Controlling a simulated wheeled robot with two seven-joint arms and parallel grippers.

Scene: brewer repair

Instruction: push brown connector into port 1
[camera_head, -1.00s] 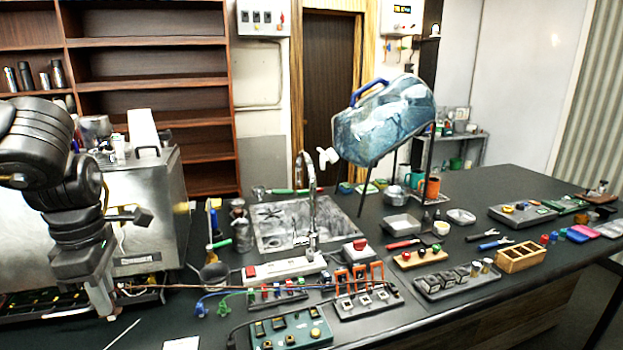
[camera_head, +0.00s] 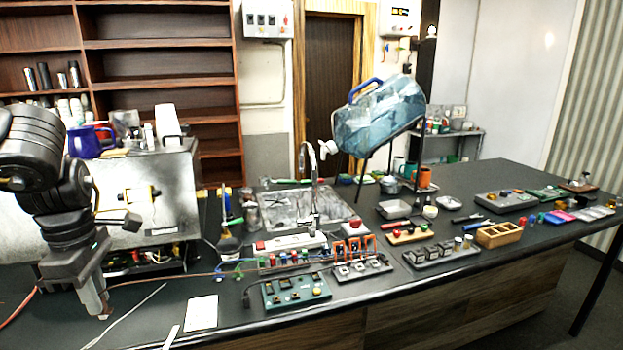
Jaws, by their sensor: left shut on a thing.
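My left gripper (camera_head: 98,304) points down at the lower left, in front of the steel brewer (camera_head: 150,200). Its fingers are shut, and a thin brown lead (camera_head: 165,279) runs to them from the right. The brown connector at the fingertips is too small and covered to make out. The brewer's open lower bay (camera_head: 165,258), with small coloured wires and parts, is behind and to the right of the gripper, apart from the fingertips. Port 1 cannot be told apart. My right gripper is not in view.
A green switch board (camera_head: 296,291) and a row of coloured connectors (camera_head: 290,259) lie right of the card.

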